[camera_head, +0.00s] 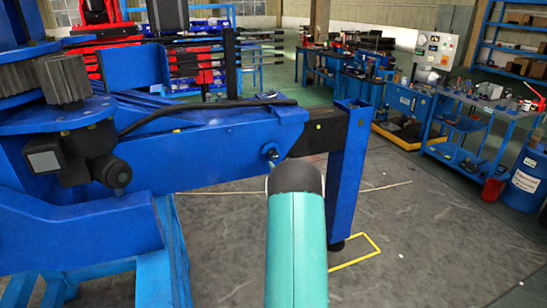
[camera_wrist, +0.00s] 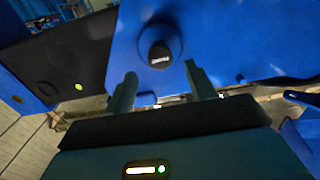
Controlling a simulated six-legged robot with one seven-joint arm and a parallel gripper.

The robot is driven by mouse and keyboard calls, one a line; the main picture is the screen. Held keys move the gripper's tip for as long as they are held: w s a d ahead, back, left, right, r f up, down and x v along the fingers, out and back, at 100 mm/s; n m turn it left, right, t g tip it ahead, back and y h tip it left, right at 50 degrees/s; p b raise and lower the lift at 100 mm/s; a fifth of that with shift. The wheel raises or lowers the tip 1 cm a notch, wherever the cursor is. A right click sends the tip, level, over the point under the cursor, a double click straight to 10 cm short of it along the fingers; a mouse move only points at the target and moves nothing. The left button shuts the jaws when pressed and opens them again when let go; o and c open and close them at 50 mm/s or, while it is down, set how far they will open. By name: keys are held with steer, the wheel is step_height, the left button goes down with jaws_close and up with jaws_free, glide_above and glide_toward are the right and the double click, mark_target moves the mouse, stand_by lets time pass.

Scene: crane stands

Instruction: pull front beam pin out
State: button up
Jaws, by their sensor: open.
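The front beam pin shows in the wrist view as a dark round knob (camera_wrist: 160,56) with a small pale mark, set in a round blue boss on the blue beam (camera_wrist: 205,25). In the head view the pin (camera_head: 270,153) sits near the right end of the blue beam (camera_head: 205,150), just above my teal arm. My gripper (camera_wrist: 162,84) is open in the wrist view, its two fingers apart and empty. The pin's head lies between and a little beyond the fingertips; I cannot tell whether they touch it. In the head view my arm hides the gripper.
A black inner beam (camera_head: 318,133) runs from the blue beam to an upright blue leg (camera_head: 349,172). A black hose (camera_head: 205,106) lies along the beam's top. Yellow floor marking (camera_head: 362,250) lies by the leg. Workbenches (camera_head: 470,125) and a blue barrel (camera_head: 527,175) stand right, beyond open floor.

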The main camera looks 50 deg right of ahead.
mark_target(275, 157)
steer(key=x, duration=0.7)
steer(key=shift+c, duration=0.2)
jaws_close()
